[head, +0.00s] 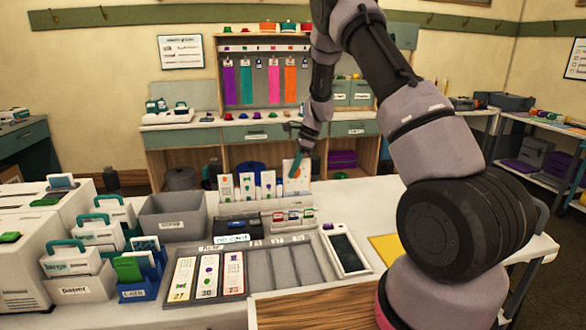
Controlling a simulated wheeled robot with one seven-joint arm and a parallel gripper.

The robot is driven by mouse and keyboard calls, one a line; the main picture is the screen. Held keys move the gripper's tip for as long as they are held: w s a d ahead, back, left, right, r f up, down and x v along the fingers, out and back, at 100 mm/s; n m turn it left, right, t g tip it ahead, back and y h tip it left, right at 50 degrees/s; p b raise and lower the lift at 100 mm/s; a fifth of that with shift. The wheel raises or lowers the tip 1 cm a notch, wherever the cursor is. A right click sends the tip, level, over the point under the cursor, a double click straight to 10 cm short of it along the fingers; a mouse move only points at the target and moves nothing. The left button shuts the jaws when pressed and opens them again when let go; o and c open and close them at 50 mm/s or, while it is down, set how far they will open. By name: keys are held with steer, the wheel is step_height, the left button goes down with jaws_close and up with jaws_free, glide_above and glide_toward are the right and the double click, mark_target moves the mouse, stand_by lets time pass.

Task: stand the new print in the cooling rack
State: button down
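My gripper (297,160) reaches down from the upper right over the back of the counter. Its teal fingers overlap the upper part of a white print (297,182) with orange marks and appear shut on it. The print is upright, just right of the row of standing prints. The cooling rack (246,206) appears to be the low holder under several upright white prints (247,187) with coloured marks. I cannot tell whether the held print's lower edge touches the rack or hangs above it.
In front lies a grey sorting tray (285,265) with several cards at its left and empty slots at its right. A phone-like device (345,250) is beside it. A grey bin (173,215) and teal-handled boxes (98,235) stand left. White counter is free right of the rack.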

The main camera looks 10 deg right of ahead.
steer(key=shift+f, duration=1.75)
steer(key=c, duration=1)
jaws_free()
steer(key=shift+o, duration=0.2)
steer(key=v, duration=1)
steer(key=shift+d+r, duration=0.1)
steer(key=shift+r, duration=0.25)
